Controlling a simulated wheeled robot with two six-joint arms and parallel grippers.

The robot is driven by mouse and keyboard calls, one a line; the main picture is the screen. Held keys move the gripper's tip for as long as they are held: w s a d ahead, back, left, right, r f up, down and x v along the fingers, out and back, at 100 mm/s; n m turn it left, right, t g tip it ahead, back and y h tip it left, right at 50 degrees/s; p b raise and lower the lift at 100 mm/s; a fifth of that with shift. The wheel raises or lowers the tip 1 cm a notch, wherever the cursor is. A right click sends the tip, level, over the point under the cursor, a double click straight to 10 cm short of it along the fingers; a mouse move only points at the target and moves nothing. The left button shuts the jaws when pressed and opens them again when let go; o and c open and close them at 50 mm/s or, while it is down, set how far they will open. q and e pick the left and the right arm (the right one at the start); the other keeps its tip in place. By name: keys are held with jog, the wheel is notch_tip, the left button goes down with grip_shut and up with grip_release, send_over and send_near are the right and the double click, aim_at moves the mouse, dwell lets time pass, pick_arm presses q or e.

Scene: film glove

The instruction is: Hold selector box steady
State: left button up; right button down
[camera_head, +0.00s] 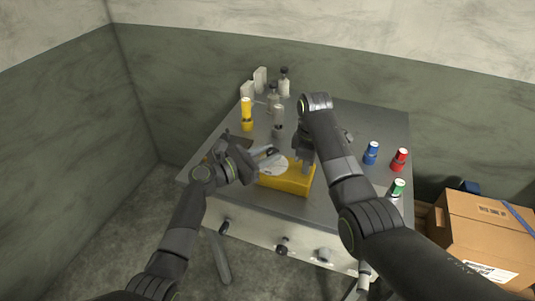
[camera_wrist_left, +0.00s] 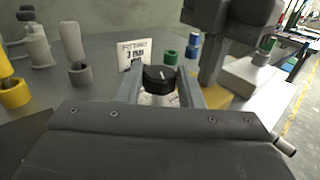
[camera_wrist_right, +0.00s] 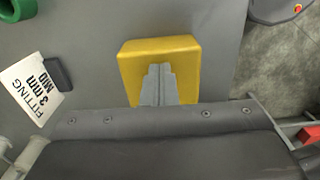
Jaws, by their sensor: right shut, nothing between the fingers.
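The selector box is a yellow block (camera_head: 290,184) near the table's front edge; its yellow top (camera_wrist_right: 160,52) fills the middle of the right wrist view. My right gripper (camera_wrist_right: 160,66) is shut and empty, its fingertips over the top of the box; whether they press on it I cannot tell. A black knob (camera_wrist_left: 159,79) with a white pointer mark sits between the fingers of my left gripper (camera_wrist_left: 161,86), which appear to touch both its sides. A white card (camera_wrist_left: 135,54) reading "FITTING 3 mm MID" stands behind the knob; it also shows in the right wrist view (camera_wrist_right: 34,88).
Blue (camera_head: 371,153), red (camera_head: 399,160) and green (camera_head: 398,188) capped pieces stand on the right of the table (camera_head: 370,118). A yellow piece (camera_head: 247,115) and several grey and white bottles (camera_head: 273,95) stand at the back left. A cardboard box (camera_head: 485,235) is at the right.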

pick_arm(q)
jog(key=shift+c, duration=1.1)
jog(key=shift+s+d+f, duration=0.1)
jog(key=shift+s+d+n+t+y, duration=0.15)
jog(key=shift+n+t+y, duration=1.05)
jog(key=shift+y, duration=0.15)
jog(key=shift+s+d+n+t+y, duration=0.1)
jog(key=shift+n+t+y, duration=1.1)
jog(key=shift+y, duration=0.15)
jog(key=o, duration=1)
jog(key=shift+c, duration=0.2)
jog(key=shift+a, duration=0.1)
jog(key=v, duration=1.2)
